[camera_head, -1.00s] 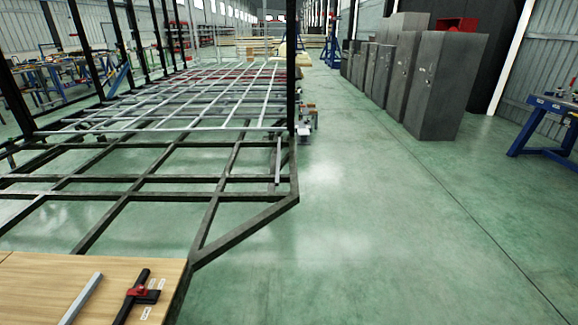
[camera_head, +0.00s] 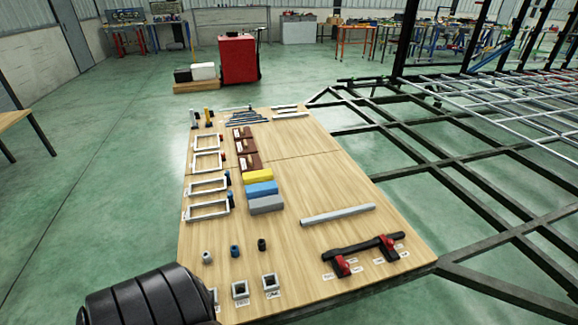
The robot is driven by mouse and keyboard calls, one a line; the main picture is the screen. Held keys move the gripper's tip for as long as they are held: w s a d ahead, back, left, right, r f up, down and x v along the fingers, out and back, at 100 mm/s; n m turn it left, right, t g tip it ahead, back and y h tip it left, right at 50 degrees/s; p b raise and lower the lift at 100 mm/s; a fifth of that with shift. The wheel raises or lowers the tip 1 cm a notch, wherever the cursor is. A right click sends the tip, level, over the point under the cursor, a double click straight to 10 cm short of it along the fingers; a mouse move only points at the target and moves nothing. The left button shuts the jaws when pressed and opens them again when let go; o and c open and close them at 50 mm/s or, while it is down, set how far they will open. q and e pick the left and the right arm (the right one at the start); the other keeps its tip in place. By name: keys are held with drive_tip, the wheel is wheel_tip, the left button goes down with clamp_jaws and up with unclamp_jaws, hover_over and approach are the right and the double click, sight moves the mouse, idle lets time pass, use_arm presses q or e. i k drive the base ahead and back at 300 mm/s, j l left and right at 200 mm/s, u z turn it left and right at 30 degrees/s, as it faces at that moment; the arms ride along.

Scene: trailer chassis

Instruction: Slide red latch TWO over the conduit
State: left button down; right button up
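A black conduit (camera_head: 362,246) lies on the wooden board near its front right corner. Two red-and-black latch pieces sit at it, one red latch (camera_head: 343,266) near its left end and another red latch (camera_head: 389,248) near its right end. Small white labels lie beside them, too small to read, so I cannot tell which latch is TWO. I cannot tell how far either latch covers the conduit. Neither gripper shows; only a black rounded link, apparently of my own arm, shows at the lower left.
The wooden board (camera_head: 300,170) also holds a grey bar (camera_head: 338,214), white frames (camera_head: 208,209), coloured blocks (camera_head: 261,189) and small square sockets (camera_head: 240,290). The dark chassis frame (camera_head: 470,215) runs along the right. A red cabinet (camera_head: 238,59) stands behind. Green floor is clear at left.

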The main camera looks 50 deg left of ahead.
sight(344, 266)
drive_tip(key=u, duration=0.85)
